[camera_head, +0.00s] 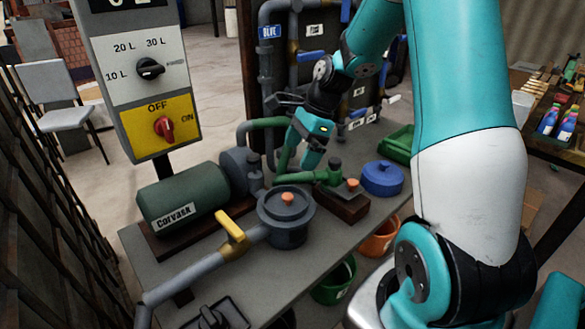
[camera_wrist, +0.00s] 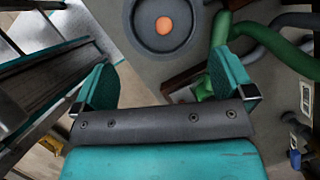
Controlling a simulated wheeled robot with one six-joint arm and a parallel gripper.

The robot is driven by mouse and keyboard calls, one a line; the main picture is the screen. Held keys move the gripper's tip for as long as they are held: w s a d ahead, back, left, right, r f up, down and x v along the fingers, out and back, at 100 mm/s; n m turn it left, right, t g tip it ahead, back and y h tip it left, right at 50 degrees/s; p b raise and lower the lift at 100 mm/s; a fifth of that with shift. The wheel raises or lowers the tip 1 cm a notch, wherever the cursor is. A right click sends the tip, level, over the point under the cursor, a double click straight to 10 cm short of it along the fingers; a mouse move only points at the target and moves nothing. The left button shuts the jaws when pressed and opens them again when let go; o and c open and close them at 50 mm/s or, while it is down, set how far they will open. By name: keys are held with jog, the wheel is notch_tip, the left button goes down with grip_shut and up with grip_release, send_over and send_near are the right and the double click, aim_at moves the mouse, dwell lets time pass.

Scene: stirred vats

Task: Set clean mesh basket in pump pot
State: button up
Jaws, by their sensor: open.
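The grey pump pot (camera_head: 287,232) stands on the bench beside the green pump motor. A round grey lid with an orange knob (camera_head: 288,198) covers its top, so its inside is hidden. The lid also shows at the top of the wrist view (camera_wrist: 165,47). My gripper (camera_head: 298,166) is open and empty, behind the pot and above the green pipework in the head view. Its two teal fingers (camera_wrist: 166,78) are wide apart in the wrist view, with nothing between them. I cannot make out a mesh basket in either view.
The yellow-handled valve (camera_head: 232,228) and green pipes (camera_head: 310,178) flank the pot. A blue lidded pot (camera_head: 382,179) and a green tray (camera_head: 398,146) sit at the right. A green bucket (camera_head: 334,286) and orange bucket (camera_head: 380,241) are below. A control panel (camera_head: 148,75) stands left.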

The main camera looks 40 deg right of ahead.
jog(key=s+a+r+n, duration=0.3)
jog(key=a+r+n, duration=0.1)
jog(key=a+n, duration=0.35)
jog(key=s+a+r+n, duration=0.4)
jog(key=a+n, duration=0.3)
jog(key=a, duration=0.2)
jog(key=s+a+r+n+p, duration=0.1)
jog(key=s+a+r+n, duration=0.1)
jog(key=s+a+n, duration=0.2)
jog(key=s+a+r+n+g+p, duration=0.1)
jog(key=s+a+r+n, duration=0.1)
jog(key=s+a+n, duration=0.3)
jog(key=s+n, duration=0.4)
jog(key=n, duration=0.1)
jog(key=shift+s+a+r+n+g, duration=0.2)
jog(key=shift+s+n+g, duration=0.1)
jog(key=shift+s+n, duration=0.1)
jog(key=shift+c, duration=0.5)
